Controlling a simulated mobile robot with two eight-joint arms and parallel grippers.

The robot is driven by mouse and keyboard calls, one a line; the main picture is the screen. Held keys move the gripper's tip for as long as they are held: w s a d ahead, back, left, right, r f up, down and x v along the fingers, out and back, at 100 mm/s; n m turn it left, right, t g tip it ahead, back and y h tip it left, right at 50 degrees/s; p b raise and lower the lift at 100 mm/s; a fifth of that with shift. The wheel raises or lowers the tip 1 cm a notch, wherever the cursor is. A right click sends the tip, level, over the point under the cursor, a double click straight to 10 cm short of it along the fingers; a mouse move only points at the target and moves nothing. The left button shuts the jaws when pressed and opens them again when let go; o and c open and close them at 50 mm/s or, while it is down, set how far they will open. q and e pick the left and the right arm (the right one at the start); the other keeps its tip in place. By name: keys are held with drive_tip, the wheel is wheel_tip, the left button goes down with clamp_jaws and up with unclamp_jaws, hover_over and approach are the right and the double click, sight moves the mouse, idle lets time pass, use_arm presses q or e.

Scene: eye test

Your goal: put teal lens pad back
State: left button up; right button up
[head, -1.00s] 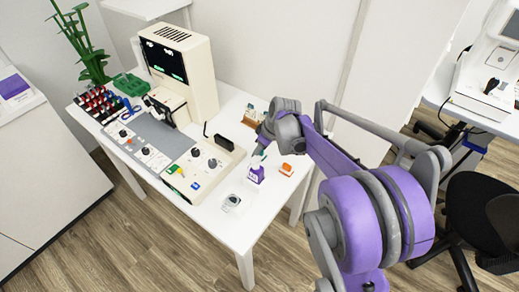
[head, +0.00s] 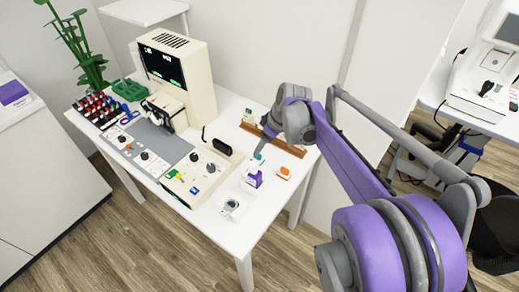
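A small teal piece (head: 258,157), which may be the teal lens pad, shows just above a small purple-and-white box (head: 254,179) on the white table. My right gripper (head: 263,148) points down at this teal piece from the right arm. It is too small and too much covered by the wrist to tell whether the fingers are open or shut, or whether they hold the piece. A brown wooden rack (head: 291,146) with small items at its left end lies behind the wrist, partly hidden by it. My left gripper is not in view.
An orange-and-white block (head: 284,173) and a small clear-and-grey item (head: 231,208) stand on the white table (head: 222,230). A cream control box (head: 198,180) with knobs and a tall cream instrument (head: 188,75) stand to the left. The table's front right corner is bare.

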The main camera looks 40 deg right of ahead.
drive_tip(key=shift+v, duration=2.4)
